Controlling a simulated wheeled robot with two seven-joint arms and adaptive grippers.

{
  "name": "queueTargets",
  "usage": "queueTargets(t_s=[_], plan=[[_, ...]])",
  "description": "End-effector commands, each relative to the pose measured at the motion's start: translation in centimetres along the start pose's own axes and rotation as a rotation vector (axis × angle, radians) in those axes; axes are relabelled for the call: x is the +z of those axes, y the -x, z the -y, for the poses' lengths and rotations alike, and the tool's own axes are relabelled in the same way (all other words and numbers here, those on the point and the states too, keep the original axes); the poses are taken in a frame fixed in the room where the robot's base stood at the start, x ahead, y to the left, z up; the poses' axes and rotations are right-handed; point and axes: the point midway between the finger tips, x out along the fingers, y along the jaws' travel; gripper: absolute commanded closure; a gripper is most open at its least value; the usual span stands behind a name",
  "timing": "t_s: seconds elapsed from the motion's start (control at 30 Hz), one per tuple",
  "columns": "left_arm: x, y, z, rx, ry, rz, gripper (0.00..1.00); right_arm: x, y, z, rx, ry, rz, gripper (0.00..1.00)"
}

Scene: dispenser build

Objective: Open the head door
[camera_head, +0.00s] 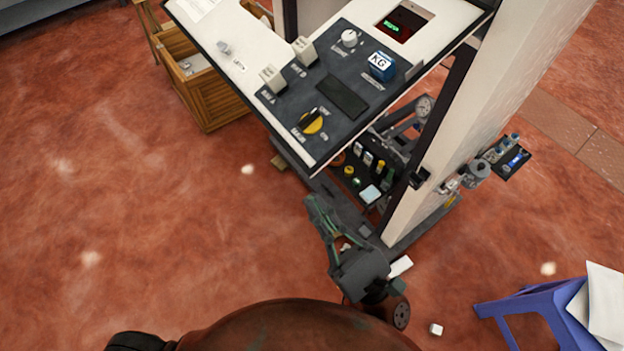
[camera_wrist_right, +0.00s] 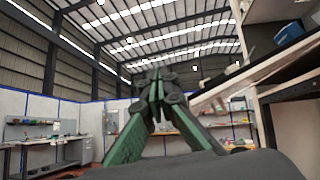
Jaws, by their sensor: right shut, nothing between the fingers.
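The dispenser's head panel (camera_head: 240,55) is a white board with a dark control plate. It carries switches, a yellow-and-black rotary knob (camera_head: 312,121), a blue KG block (camera_head: 381,66) and a lit green display (camera_head: 393,25). It juts out from the white cabinet (camera_head: 480,120) over the floor. Which part is the door, and whether it is open, I cannot tell. My right gripper (camera_head: 316,204) is shut and empty, below the panel's near corner in the picture. In the right wrist view its fingers (camera_wrist_right: 157,82) meet, with a panel edge (camera_wrist_right: 270,70) at right. My left gripper is not in view.
Inside the cabinet's lower bay are a gauge (camera_head: 424,107) and several small parts. A small shelf with fittings (camera_head: 508,156) sticks out at right. A wooden crate (camera_head: 200,85) stands behind left, a blue stool (camera_head: 535,300) at lower right. The red floor at left is clear.

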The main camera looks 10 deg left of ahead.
Motion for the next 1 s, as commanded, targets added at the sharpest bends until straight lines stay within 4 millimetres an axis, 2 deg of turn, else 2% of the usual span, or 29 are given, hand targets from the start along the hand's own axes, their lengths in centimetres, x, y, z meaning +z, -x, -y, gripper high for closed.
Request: queueTargets(t_s=[0.1, 0.2, 0.4, 0.6, 0.77, 0.87, 1.0], plan=[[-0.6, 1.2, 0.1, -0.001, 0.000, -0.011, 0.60, -1.8, 0.6, -1.1, 0.054, 0.015, -0.104, 1.00], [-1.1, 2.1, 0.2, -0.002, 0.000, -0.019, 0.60, -3.7, 1.7, -1.3, 0.088, 0.036, -0.209, 1.00], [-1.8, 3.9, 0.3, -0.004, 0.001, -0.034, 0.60, -6.4, 4.7, 0.4, 0.114, 0.112, -0.378, 1.00], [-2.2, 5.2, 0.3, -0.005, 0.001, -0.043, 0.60, -7.0, 7.0, 3.5, 0.112, 0.196, -0.468, 1.00], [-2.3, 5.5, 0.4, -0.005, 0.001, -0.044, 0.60, -6.8, 7.8, 4.9, 0.107, 0.231, -0.491, 1.00], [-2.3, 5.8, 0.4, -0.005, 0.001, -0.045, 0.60, -6.9, 7.8, 5.2, 0.105, 0.234, -0.494, 1.00], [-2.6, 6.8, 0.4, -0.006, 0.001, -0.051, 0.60, -7.3, 6.4, 5.2, 0.104, 0.236, -0.491, 1.00]])
